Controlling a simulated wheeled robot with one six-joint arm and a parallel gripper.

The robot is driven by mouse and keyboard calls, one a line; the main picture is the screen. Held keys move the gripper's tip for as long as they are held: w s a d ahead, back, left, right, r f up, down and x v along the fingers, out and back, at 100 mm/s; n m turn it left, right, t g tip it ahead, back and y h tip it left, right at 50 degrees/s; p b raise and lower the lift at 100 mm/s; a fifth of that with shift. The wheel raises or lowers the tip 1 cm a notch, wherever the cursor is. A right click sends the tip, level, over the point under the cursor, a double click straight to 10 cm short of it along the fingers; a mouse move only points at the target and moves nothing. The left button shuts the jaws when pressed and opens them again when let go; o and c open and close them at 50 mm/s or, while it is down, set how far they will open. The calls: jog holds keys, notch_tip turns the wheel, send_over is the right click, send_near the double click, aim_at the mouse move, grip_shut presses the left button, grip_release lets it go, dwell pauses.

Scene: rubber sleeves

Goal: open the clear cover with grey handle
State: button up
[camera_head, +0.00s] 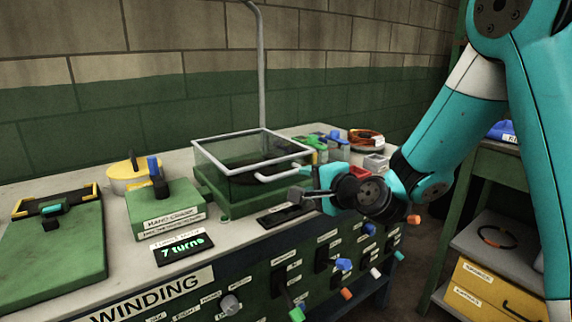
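The clear cover (228,156) is a see-through box with a light grey frame, sitting over a green base (235,204) on the bench. It looks lowered, with a dark item faintly visible inside. Its grey handle (277,176) is a bent bar sticking out from the front right side. My gripper (294,194) comes in from the right and is just in front of and slightly below the handle. I cannot tell whether the fingers touch the handle, or how far apart they are. Nothing is visibly held.
A hand-crank box (168,212) stands left of the cover, with a yellow round pot (128,176) behind it. A "7 turns" display (183,249) lies in front. A grey pole (262,80) rises behind the cover. Small coloured items and a copper coil (366,138) sit behind my gripper.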

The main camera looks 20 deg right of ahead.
aim_at(287, 175)
jog(key=p+x, duration=0.1)
jog(key=x, duration=0.8)
jog(key=shift+w+a+p, duration=0.1)
jog(key=shift+w+p, duration=0.05)
jog(key=shift+p, duration=0.15)
grip_shut()
